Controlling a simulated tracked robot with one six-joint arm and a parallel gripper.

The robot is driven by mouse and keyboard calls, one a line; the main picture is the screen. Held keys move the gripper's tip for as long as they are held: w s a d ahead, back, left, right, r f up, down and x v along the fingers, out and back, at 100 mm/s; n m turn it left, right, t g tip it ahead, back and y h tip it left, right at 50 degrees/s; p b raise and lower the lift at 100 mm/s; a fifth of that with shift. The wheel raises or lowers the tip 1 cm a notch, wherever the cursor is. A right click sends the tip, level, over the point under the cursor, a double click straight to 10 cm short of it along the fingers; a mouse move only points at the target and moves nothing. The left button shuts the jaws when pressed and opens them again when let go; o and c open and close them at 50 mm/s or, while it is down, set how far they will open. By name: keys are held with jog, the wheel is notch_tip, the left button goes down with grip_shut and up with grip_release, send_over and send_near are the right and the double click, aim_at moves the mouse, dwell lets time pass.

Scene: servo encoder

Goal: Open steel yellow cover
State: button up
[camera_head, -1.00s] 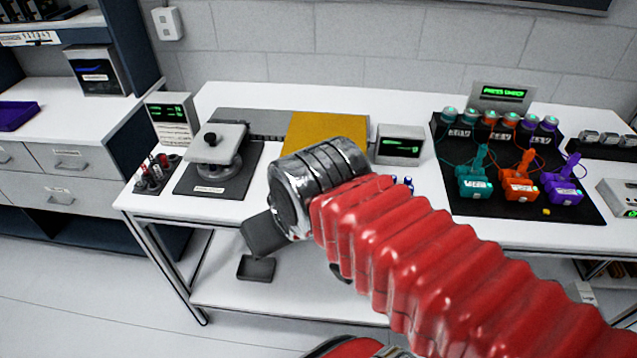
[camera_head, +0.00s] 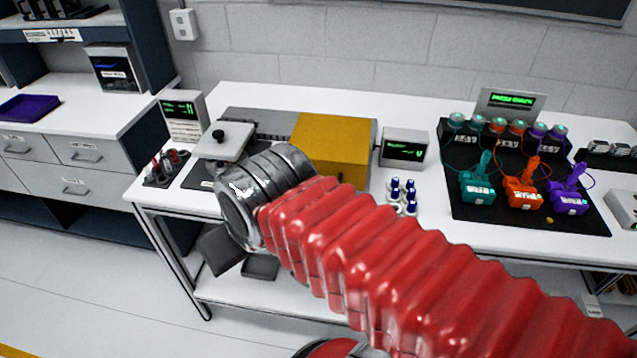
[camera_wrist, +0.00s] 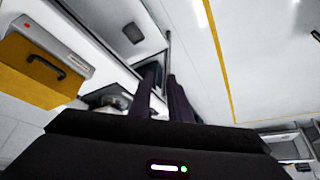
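The yellow cover (camera_head: 332,145) is a box-shaped block on the white table in the head view, behind my arm. It sits beside a grey plate and appears closed. In the wrist view the yellow cover (camera_wrist: 30,75) is at the left edge, with a black bar handle (camera_wrist: 46,66) on its face. My gripper (camera_wrist: 161,82) has two dark fingers with a narrow gap between them. Nothing shows between them, and they are well apart from the cover. In the head view my gripper's dark body hangs low at the table's front edge; its fingertips are not clear there.
A small display box (camera_head: 404,148) stands right of the cover, with several blue-topped pieces (camera_head: 402,195) in front. A black mat (camera_head: 468,205) with teal, orange and purple devices lies further right. A press-like stand (camera_head: 222,141) is at left. The floor in front is clear.

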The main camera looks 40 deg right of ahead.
aim_at(329, 154)
jog(key=w+d+f+m+g+y, duration=0.1)
jog(key=w+d+f+m+y, duration=0.1)
jog(key=d+f+m+y, duration=0.7)
jog(key=s+d+r+m+t+h, duration=0.1)
jog(key=d+m+t, duration=0.4)
jog(key=d, duration=0.7)
jog(key=s+d+r+m+t+h, duration=0.1)
jog(key=d+m+t, duration=0.4)
jog(key=d, duration=0.6)
jog(key=shift+s+d+m+h, duration=0.4)
jog(key=shift+s+m+h, duration=0.4)
jog(key=shift+s, duration=0.3)
jog(key=shift+w, duration=0.1)
jog(key=x, duration=1.3)
jog(key=shift+w+a+f, duration=0.15)
jog(key=shift+w+f, duration=0.05)
jog(key=shift+w, duration=0.1)
jog(key=shift+c, duration=0.2)
